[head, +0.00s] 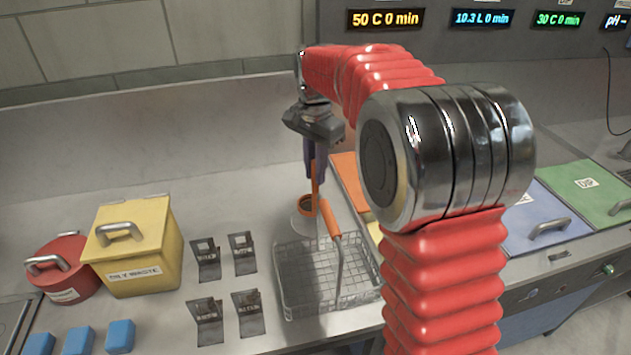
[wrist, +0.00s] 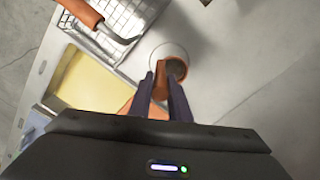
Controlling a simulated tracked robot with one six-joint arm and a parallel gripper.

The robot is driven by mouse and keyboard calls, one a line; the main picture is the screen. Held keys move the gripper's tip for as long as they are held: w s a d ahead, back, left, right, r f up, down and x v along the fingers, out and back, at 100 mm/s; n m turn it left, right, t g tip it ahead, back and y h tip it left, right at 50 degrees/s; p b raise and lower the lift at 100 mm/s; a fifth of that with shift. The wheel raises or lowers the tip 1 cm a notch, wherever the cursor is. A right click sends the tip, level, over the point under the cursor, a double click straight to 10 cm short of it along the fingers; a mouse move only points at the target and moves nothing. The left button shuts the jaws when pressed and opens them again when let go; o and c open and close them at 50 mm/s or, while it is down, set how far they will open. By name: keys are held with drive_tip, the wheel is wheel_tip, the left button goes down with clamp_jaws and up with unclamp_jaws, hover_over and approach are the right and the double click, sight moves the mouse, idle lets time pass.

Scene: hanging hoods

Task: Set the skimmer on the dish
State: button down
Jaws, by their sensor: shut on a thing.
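My gripper (head: 315,172) points down and is shut on the orange handle of the skimmer (head: 316,190). In the wrist view the two dark fingers of my gripper (wrist: 166,82) close around the handle. The round, dark head of the skimmer with its orange rim (wrist: 176,68) lies just beyond the fingertips. The pale round dish (head: 304,225) is directly below the skimmer head in the head view. In the wrist view the dish rim (wrist: 158,50) shows behind the head, which overlaps it. I cannot tell whether the head touches the dish.
A wire basket (head: 300,290) with an orange-gripped handle (head: 328,219) stands close in front of the dish. A yellow waste box (head: 140,250), a red canister (head: 60,268), black sign stands (head: 207,262) and blue blocks (head: 78,340) are to the left. Lidded tanks (head: 585,190) are right.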

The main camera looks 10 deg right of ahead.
drive_tip(key=shift+f, duration=1.75)
drive_tip(key=c, duration=1.7)
unclamp_jaws()
drive_tip(key=shift+f, duration=0.1)
drive_tip(key=shift+o, duration=0.2)
wheel_tip(320, 180, up, 12)
drive_tip(key=shift+f, duration=0.1)
drive_tip(key=shift+r, duration=0.2)
drive_tip(key=shift+s, duration=0.1)
